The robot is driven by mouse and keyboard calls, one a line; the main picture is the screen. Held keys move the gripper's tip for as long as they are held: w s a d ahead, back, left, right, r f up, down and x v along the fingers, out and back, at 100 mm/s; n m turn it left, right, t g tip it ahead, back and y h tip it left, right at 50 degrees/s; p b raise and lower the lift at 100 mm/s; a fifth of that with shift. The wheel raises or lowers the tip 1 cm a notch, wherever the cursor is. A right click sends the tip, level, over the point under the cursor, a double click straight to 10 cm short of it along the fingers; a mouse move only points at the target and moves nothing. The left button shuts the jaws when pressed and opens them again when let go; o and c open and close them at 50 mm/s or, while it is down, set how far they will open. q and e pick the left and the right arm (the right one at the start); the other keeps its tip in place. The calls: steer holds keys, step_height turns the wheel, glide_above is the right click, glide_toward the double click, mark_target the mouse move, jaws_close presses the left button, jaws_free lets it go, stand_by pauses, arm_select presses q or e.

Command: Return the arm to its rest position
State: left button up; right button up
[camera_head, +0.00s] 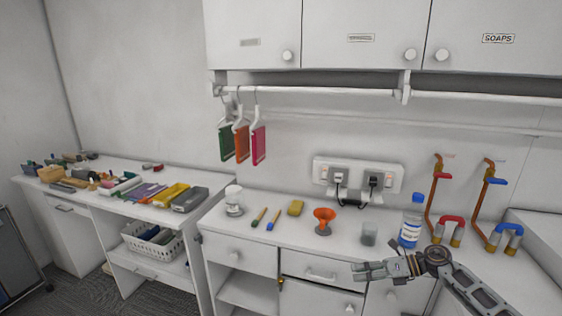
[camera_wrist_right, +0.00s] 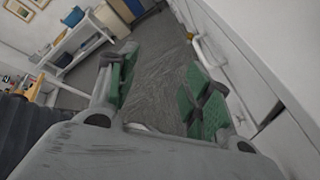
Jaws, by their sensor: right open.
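My right gripper (camera_head: 372,270) comes in from the lower right in the head view, in front of the white counter's front edge. Its fingers point left and hold nothing. In the right wrist view the two green-padded fingers of the right gripper (camera_wrist_right: 160,85) stand wide apart, with bare grey carpet between them. White drawer fronts are close beside the right finger there. My left gripper does not show in either view.
An orange funnel (camera_head: 324,216) is farther left. A drawer handle (camera_head: 320,273) lies near the fingertips. Copper pipes (camera_head: 432,200) rise at right.

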step_height(320, 180, down, 20)
steer(key=w+d+m+t+h, duration=0.1)
steer(key=d+m+t+h, duration=0.2)
steer(key=m+t, duration=1)
steer(key=s+d+f+m+g+h, duration=0.1)
steer(key=s+f+m+g+h, duration=0.15)
steer(key=s+f+m, duration=0.5)
steer(key=s+d+f+m+g+h, duration=0.2)
steer(key=s+f+m+h, duration=0.15)
steer(key=f, duration=0.65)
steer(key=s+d+f+m+g+h, duration=0.1)
steer(key=s+f+m+g+h, duration=0.1)
steer(key=s+f+m, duration=0.6)
steer(key=s+a+f+m+g, duration=0.2)
steer(key=s+f, duration=0.3)
steer(key=s, duration=0.7)
steer(key=s+a+f+m+g+h, duration=0.1)
steer(key=s+f+g, duration=0.3)
steer(key=s, duration=0.9)
steer(key=s+a+f+m+g, duration=0.3)
steer(key=s+f, duration=0.5)
steer(key=s, duration=0.5)
steer(key=shift+a+f+m+h, duration=0.15)
steer(key=shift+a+m+h, duration=0.15)
steer(key=shift+m, duration=0.1)
